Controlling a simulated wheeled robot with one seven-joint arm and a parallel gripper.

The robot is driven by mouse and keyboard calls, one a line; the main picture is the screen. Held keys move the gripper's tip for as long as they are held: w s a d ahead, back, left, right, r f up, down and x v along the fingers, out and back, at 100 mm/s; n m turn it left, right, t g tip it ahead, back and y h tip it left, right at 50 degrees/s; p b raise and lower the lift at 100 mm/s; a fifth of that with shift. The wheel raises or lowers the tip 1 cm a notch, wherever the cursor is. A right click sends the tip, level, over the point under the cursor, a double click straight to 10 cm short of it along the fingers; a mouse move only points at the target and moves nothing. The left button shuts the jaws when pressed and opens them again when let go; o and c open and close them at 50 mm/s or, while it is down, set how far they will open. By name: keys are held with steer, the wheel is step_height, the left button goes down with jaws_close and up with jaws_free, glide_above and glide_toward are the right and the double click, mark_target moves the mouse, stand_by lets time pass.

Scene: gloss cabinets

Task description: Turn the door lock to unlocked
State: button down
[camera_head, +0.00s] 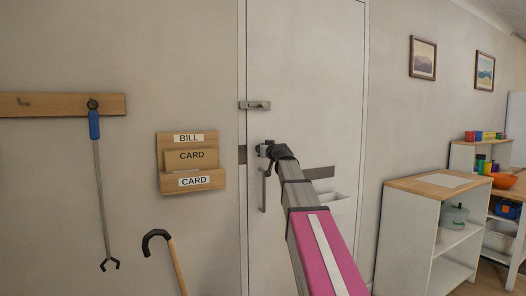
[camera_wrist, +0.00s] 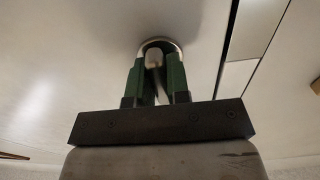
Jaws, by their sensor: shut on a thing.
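The white door (camera_head: 300,75) fills the middle of the head view. The door lock (camera_wrist: 160,42) shows in the wrist view as a round metal rim with a pale turn piece (camera_wrist: 154,59) standing out from it. My gripper (camera_wrist: 156,64) has its two green fingers on either side of that turn piece and is shut on it. In the head view my gripper (camera_head: 269,149) reaches the door near its left edge, just above the lever handle (camera_head: 263,190). My arm and gripper hide most of the lock there, so its angle is hard to tell.
A metal latch (camera_head: 256,105) sits higher on the door's left edge. A wooden letter holder (camera_head: 190,180), a grabber tool (camera_head: 97,160) and a cane (camera_head: 165,250) are to the left. A shelf unit (camera_head: 425,187) stands to the right.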

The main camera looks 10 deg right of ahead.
stand_by(0.3)
steer(key=c, duration=1.1)
jaws_free()
steer(key=shift+s, duration=0.1)
steer(key=v, duration=1)
steer(key=shift+s+d, duration=0.15)
steer(key=shift+s, duration=0.15)
